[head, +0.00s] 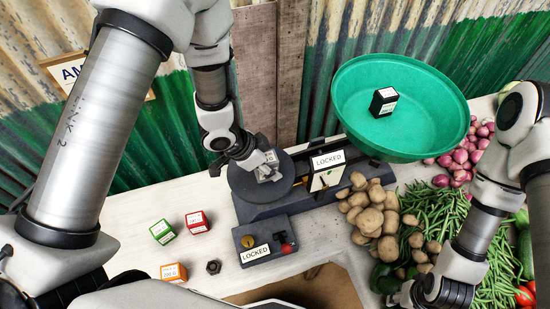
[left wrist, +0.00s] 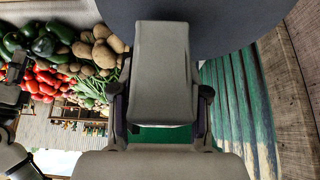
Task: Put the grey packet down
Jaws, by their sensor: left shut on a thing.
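The grey packet (head: 268,158) is between the fingers of my left gripper (head: 265,171), which is shut on it. They are at the dark round pan (head: 240,185) of the balance; whether the packet touches the pan I cannot tell. In the left wrist view the grey packet (left wrist: 162,75) fills the space between the fingers, with the dark pan (left wrist: 235,14) beyond it. My right gripper (head: 428,291) is low at the right, over the vegetables' near edge; its fingertips are unclear.
A green basin (head: 440,125) holds a black packet (head: 384,101). Green (head: 162,231), red (head: 197,222) and orange (head: 174,272) boxes and a nut (head: 213,267) lie left. Potatoes (head: 370,215) crowd the right.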

